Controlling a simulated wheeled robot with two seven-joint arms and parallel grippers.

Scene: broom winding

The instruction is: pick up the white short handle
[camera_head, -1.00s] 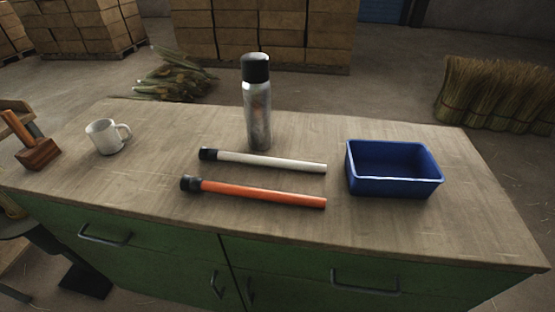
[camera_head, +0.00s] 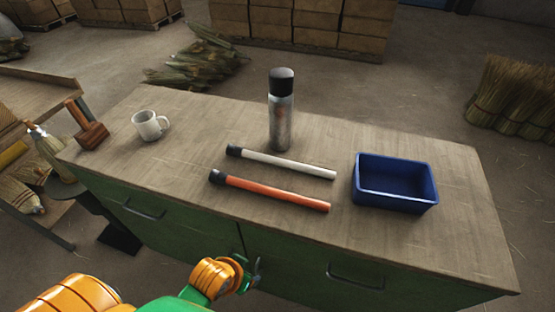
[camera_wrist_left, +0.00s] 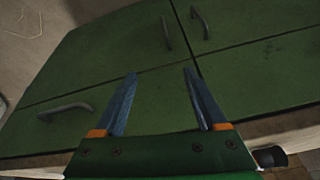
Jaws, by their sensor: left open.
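The white short handle (camera_head: 290,164), with a black end cap at its left, lies on the wooden tabletop in the head view. An orange handle (camera_head: 275,193) with a black cap lies nearly parallel in front of it. My left arm comes in at the bottom of the head view, and its gripper is low in front of the green cabinet, apart from both handles. In the left wrist view my left gripper (camera_wrist_left: 160,95) is open and empty, with the green cabinet doors beyond its fingers. The handles are not in the wrist view. My right gripper is not in view.
A steel bottle (camera_head: 281,115) with a black cap stands just behind the white handle. A blue bin (camera_head: 394,207) is to its right. The tabletop's front edge lies between my arm and the handles.

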